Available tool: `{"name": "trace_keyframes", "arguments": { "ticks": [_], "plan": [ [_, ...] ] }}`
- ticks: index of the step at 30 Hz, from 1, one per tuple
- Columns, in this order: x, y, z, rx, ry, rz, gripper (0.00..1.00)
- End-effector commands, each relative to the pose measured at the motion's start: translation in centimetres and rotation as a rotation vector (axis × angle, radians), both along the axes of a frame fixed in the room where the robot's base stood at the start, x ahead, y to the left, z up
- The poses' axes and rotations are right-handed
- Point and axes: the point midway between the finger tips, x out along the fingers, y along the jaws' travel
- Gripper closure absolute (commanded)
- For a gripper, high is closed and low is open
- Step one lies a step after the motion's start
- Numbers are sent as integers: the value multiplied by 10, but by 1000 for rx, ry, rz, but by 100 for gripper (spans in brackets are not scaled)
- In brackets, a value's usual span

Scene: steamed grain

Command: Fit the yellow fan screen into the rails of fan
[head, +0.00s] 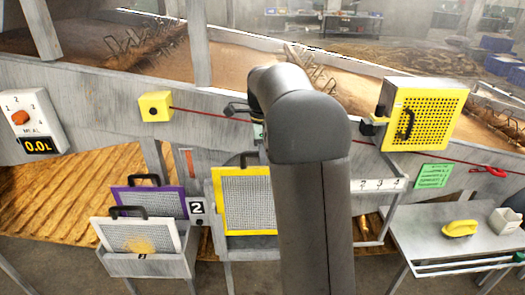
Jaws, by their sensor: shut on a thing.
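A screen with a yellow frame and grey mesh (247,200) stands upright left of the middle. My own arm covers its right side, and a dark handle shows at its top edge. My arm rises through the middle and bends away near the top. I cannot make out my gripper's fingertips, as the arm hides what is behind it. I cannot tell whether the screen is held or only standing in its place. A yellow perforated box with a black handle (428,118) is mounted at the right; I cannot tell whether it is the fan. No rails can be made out.
A purple-framed screen (160,203) and a white-framed screen (136,236) stand in racks at the left. A dial box (31,120) reads 0.0L. A red cord (205,115) runs along the sloping wall. A side table (425,232) holds a yellow brush (460,228).

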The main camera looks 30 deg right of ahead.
Motion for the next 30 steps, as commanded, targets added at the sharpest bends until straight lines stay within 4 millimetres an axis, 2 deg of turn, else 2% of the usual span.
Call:
{"name": "trace_keyframes", "arguments": {
  "ticks": [17, 30],
  "plan": [
    [0, 0, -1, -1, -2, 0, 100],
    [0, 0, -20, -1, -2, 0, 100]
  ]
}}
